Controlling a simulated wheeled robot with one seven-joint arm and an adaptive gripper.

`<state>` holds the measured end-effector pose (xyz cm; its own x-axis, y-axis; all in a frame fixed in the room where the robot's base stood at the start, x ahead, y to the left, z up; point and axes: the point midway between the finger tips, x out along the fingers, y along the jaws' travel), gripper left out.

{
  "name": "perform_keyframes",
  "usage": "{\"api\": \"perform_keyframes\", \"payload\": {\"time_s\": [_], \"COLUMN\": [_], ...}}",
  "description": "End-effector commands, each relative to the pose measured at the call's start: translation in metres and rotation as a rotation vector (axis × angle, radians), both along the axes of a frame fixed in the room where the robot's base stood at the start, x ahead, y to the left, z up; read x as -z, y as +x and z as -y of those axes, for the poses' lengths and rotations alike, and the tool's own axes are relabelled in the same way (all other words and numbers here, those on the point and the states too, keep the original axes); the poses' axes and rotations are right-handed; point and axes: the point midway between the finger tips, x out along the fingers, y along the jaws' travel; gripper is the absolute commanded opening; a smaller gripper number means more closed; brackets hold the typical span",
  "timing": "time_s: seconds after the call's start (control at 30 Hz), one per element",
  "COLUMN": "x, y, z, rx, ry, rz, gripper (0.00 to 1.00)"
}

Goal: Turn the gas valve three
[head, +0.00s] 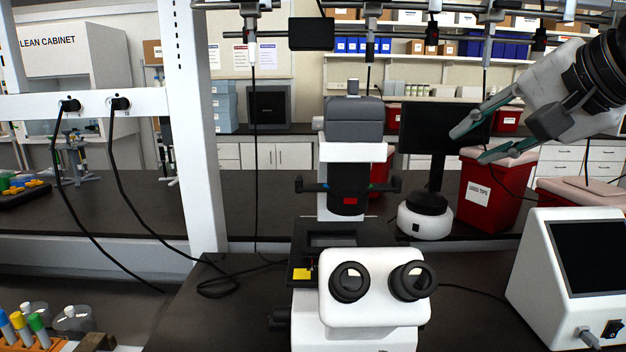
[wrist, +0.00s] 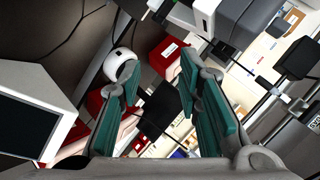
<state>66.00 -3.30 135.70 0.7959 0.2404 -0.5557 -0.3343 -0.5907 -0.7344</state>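My gripper (head: 480,142) is at the upper right in the head view, its two green-padded fingers apart and nothing between them. It also shows open and empty in the wrist view (wrist: 157,72). An overhead metal rail (head: 460,18) crosses the top of the head view and carries several small valve-like fittings, among them one with a red part (head: 432,33). I see no number on them, so I cannot tell which is gas valve three. In the wrist view, a rail with fittings (wrist: 268,88) runs along the right, apart from the fingers.
A microscope (head: 374,285) stands at the front centre. A black monitor (head: 418,140) and a red used-tips bin (head: 490,190) are behind it, near my gripper. A white screened device (head: 570,275) is at right. Cables hang from the rail.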

Motion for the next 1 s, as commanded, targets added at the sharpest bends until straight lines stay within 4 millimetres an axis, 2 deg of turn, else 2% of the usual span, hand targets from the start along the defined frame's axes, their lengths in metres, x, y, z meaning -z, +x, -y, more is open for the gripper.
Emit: {"api": "perform_keyframes", "payload": {"time_s": [0.03, 0.1, 0.23, 0.4, 0.5, 0.67, 1.0], "x": [0.021, 0.051, 0.106, 0.166, 0.189, 0.205, 0.206], "y": [-0.017, -0.04, -0.088, -0.146, -0.17, -0.188, -0.189], "z": [-0.013, -0.026, -0.041, -0.042, -0.037, -0.03, -0.03], "rx": [-0.056, -0.13, -0.276, -0.451, -0.524, -0.58, -0.583], "ry": [-0.061, -0.152, -0.334, -0.564, -0.666, -0.748, -0.753], "rz": [-0.044, -0.106, -0.22, -0.346, -0.399, -0.44, -0.443], "gripper": [0.32, 0.32, 0.32, 0.32, 0.32, 0.32, 0.32]}}
